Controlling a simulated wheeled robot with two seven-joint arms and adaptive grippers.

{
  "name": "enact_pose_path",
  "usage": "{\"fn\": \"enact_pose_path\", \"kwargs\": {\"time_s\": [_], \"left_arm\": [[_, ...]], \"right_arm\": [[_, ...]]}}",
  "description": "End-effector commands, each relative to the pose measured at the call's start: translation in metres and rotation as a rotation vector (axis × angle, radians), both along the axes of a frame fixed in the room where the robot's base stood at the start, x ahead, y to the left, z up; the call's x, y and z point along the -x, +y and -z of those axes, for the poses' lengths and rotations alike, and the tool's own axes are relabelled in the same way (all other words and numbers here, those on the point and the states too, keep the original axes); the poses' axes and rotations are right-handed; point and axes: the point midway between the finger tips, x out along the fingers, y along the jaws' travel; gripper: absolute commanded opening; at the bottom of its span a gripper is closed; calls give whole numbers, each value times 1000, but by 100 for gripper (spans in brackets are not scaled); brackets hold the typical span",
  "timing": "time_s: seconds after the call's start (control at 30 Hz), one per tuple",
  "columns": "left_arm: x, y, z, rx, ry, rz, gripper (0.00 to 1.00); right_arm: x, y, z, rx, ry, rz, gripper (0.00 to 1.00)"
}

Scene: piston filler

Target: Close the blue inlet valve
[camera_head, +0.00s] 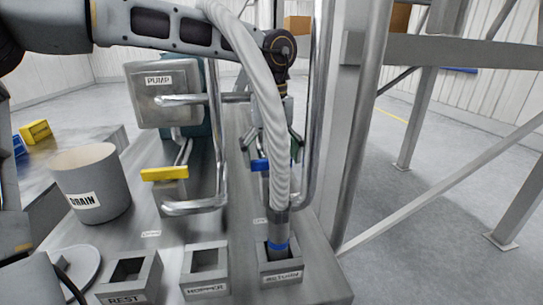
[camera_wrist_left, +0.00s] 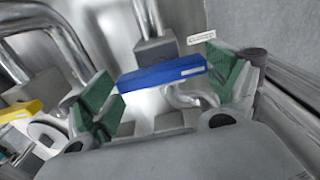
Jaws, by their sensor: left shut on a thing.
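The blue inlet valve handle (camera_head: 259,165) sits on the pipework behind the ribbed grey hose, which hides part of it in the head view. In the left wrist view the blue handle (camera_wrist_left: 162,73) is a flat bar lying crosswise. My left gripper (camera_head: 276,150) reaches down over the valve, partly hidden by the hose. In the left wrist view its green finger pads (camera_wrist_left: 158,84) are at the two ends of the blue bar, shut on it. My right gripper is in neither view.
A yellow valve handle (camera_head: 165,174) is left of the hose. The hose (camera_head: 269,110) ends in the RETURN socket (camera_head: 281,279), beside the HOPPER (camera_head: 206,288) and REST (camera_head: 124,299) sockets. A PUMP box (camera_head: 160,100) and a DRAIN bucket (camera_head: 92,185) stand left. A steel frame (camera_head: 365,130) rises at right.

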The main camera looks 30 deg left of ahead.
Motion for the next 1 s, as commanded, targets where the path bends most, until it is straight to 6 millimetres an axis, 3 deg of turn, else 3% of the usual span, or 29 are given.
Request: {"fn": "enact_pose_path", "kwargs": {"time_s": [0.13, 0.17, 0.23, 0.73, 1.0], "left_arm": [[-1, 0, -1, 0, -1, -4, 65], [-1, 0, -1, 0, -1, -4, 90], [-1, 0, -1, 0, -1, -3, 99], [0, 0, -3, 1, -1, -1, 100], [0, 0, -25, 1, -2, -1, 100]], "right_arm": [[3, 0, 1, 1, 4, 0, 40], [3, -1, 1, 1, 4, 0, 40], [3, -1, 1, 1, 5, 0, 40], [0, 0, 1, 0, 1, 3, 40], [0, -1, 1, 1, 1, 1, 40]]}}
